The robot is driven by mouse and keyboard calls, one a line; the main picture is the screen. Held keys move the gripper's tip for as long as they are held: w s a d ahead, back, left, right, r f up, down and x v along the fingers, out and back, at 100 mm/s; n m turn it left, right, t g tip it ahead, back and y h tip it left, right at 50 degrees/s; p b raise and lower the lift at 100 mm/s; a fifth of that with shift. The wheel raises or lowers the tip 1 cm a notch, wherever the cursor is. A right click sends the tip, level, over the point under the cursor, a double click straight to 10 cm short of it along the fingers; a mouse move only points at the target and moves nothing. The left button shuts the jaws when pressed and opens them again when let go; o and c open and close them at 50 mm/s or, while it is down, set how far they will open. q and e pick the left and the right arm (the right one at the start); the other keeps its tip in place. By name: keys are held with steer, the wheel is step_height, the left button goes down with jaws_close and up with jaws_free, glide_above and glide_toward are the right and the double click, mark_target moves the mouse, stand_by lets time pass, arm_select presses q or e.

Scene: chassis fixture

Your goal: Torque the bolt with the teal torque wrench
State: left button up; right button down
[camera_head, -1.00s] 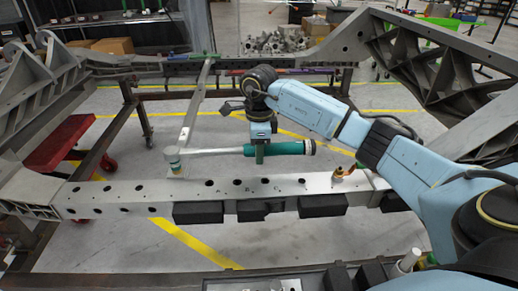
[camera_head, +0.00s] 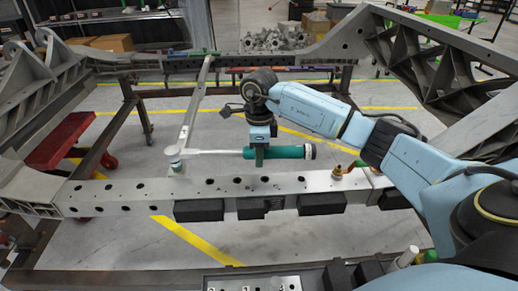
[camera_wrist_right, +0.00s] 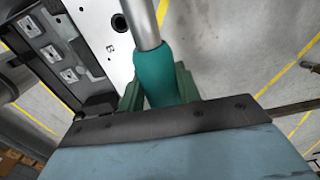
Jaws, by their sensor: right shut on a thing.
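The torque wrench has a teal handle (camera_head: 278,152) and a silver shaft (camera_head: 215,152). It lies almost level over the near pale beam (camera_head: 230,186). Its head (camera_head: 173,154) is at the left end, above the beam's left part. The bolt cannot be made out; the wrench head covers that spot. My right gripper (camera_head: 260,154) is shut on the teal handle from above. In the right wrist view the green fingers (camera_wrist_right: 157,92) close around the handle (camera_wrist_right: 155,72), and the silver shaft (camera_wrist_right: 142,22) runs up out of the frame. My left gripper is not in view.
A thin grey crossbar (camera_head: 192,105) runs from the wrench head to the far rail. A brass-coloured fitting (camera_head: 338,171) stands on the beam at right. Black blocks (camera_head: 320,203) line the beam's front. A plate with sockets (camera_head: 254,284) lies at the bottom edge.

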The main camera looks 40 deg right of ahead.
steer(key=shift+s+a, duration=0.15)
steer(key=shift+s, duration=0.15)
stand_by(0.4)
steer(key=shift+s+a+m+p, duration=0.45)
steer(key=shift+s+m+p, duration=0.1)
steer(key=shift+p, duration=0.1)
steer(key=shift+s+a, duration=0.1)
steer(key=shift+s+a+m+p, duration=0.35)
steer(key=shift+s+a+p, duration=0.1)
steer(key=shift+a+p, duration=0.1)
steer(key=shift+s, duration=0.1)
stand_by(0.6)
steer(key=shift+s+a, duration=0.1)
steer(key=shift+a, duration=0.05)
